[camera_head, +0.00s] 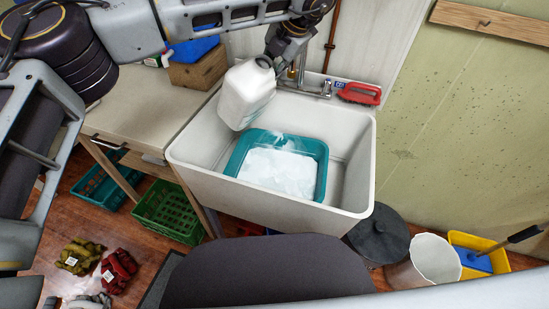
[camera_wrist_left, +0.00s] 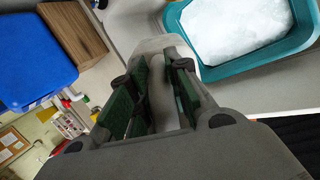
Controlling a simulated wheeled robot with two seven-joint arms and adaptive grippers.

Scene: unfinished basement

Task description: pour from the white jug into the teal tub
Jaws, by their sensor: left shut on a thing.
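The white jug (camera_head: 246,97) is held above the left part of the sink, tilted, its round mouth at the upper right. The teal tub (camera_head: 322,166) sits in the sink, to the right of and below the jug, with white, foamy-looking contents. A pale patch shows at its back rim; I cannot tell whether it is liquid. My left gripper (camera_head: 287,47) is shut on the jug near its top. In the left wrist view, the green-padded fingers (camera_wrist_left: 155,95) close around a pale part of the jug, and the tub (camera_wrist_left: 232,68) shows beyond. My right gripper is not in view.
The white sink (camera_head: 270,204) surrounds the tub. Its tap (camera_head: 322,90) and a red brush (camera_head: 359,93) are at the back right. A wooden box (camera_head: 198,70) stands on the counter (camera_head: 150,105) at left. Green crates (camera_head: 168,212), a bin (camera_head: 437,257) and a yellow bucket (camera_head: 497,262) are below.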

